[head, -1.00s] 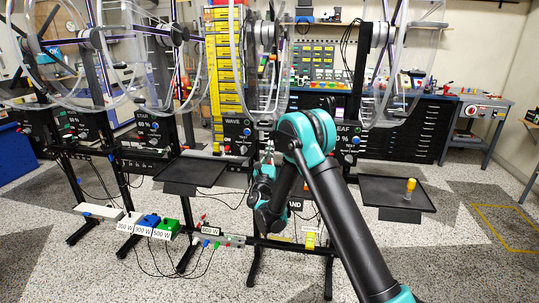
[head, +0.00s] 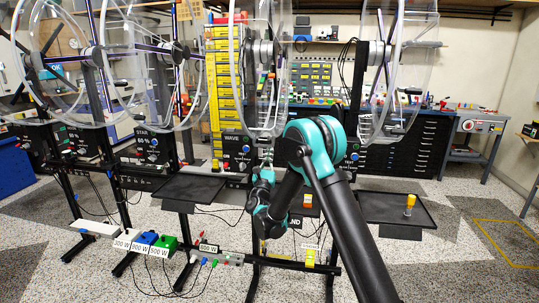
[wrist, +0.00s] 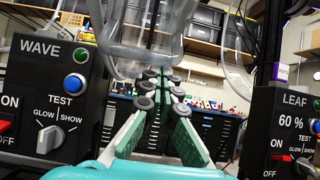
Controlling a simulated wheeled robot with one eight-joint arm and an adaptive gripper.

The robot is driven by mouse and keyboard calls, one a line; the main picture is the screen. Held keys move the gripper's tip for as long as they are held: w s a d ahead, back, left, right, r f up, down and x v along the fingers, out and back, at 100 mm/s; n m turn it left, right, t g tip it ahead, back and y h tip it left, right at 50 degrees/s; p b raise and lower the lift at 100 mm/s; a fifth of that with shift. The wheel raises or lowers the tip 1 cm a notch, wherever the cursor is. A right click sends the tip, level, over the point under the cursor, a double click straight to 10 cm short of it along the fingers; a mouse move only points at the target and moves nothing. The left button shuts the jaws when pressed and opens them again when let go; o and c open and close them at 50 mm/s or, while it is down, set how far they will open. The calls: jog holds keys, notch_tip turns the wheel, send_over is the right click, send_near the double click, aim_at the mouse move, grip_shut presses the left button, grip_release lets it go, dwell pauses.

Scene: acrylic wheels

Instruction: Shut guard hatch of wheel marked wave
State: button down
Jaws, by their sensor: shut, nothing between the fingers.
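The wheel marked wave stands in the middle of the head view, inside a clear acrylic guard (head: 236,60). Its black control box (head: 235,146) reads WAVE; the box also shows at the left of the wrist view (wrist: 48,100), with a blue button and a knob. Clear acrylic edges (wrist: 112,45) hang above and beyond my fingers in the wrist view. I cannot tell the hatch panel apart from the rest of the guard or judge its angle. My gripper (wrist: 158,90) is shut and empty, below the acrylic and between the WAVE and LEAF boxes. In the head view it is small, near the guard's lower end.
The LEAF box (wrist: 295,130) stands close on the right of my gripper. Black trays (head: 190,188) stick out in front of the stands; the right one (head: 375,207) carries a yellow knob-like piece (head: 410,200).

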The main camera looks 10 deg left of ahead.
jog(key=shift+s+r, duration=0.1)
jog(key=s+r+g, duration=0.6)
jog(key=s+r, duration=1.1)
jog(key=s+r+g, duration=0.2)
jog(key=s+r, duration=0.1)
jog(key=r, duration=0.9)
jog(key=s+r+g, duration=0.3)
jog(key=r, duration=0.9)
jog(key=shift+s+a+r+g, duration=0.15)
jog(key=shift+a+r+g, duration=0.15)
jog(key=shift+a+r, duration=0.1)
jog(key=shift+f, duration=0.1)
